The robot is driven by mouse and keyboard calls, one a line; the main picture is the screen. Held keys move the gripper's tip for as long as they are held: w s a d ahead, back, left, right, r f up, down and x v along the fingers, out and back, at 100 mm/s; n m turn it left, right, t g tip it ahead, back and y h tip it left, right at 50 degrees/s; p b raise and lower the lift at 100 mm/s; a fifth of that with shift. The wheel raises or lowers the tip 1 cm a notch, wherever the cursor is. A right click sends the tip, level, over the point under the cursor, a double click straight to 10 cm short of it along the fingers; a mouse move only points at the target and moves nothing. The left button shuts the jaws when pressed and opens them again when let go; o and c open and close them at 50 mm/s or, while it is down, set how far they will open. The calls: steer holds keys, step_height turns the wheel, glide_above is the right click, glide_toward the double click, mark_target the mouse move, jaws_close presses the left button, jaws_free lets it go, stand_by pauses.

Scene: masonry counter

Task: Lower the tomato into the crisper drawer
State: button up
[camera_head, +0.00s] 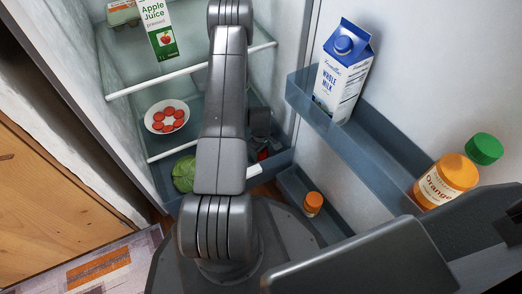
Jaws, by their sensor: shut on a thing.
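My gripper (262,146) is low in the fridge, just right of my arm, and mostly hidden behind it. A small red patch, which looks like the tomato (263,154), shows at its fingertips. The gripper is shut on it. The crisper drawer (280,160) is the blue-grey translucent bin at the bottom of the fridge. The tomato shows over the drawer's right part; I cannot tell how high it is or whether it touches anything. A green leafy vegetable (184,173) lies in the drawer's left part. My arm covers the drawer's middle.
A white bowl of red slices (167,116) sits on a shelf above the drawer. Apple juice (158,30) and an egg carton (122,12) stand higher. The open door at right holds milk (342,75), orange juice (445,180) and a small orange-capped jar (313,203).

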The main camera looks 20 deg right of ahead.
steer(key=shift+f, duration=1.15)
stand_by(0.4)
steer(key=o, duration=1.1)
step_height(320, 180, up, 14)
steer(key=p, duration=0.5)
steer(key=shift+f, duration=0.2)
step_height(320, 180, down, 14)
steer(key=b, duration=0.5)
steer(key=shift+r, duration=0.35)
steer(key=shift+r, duration=0.1)
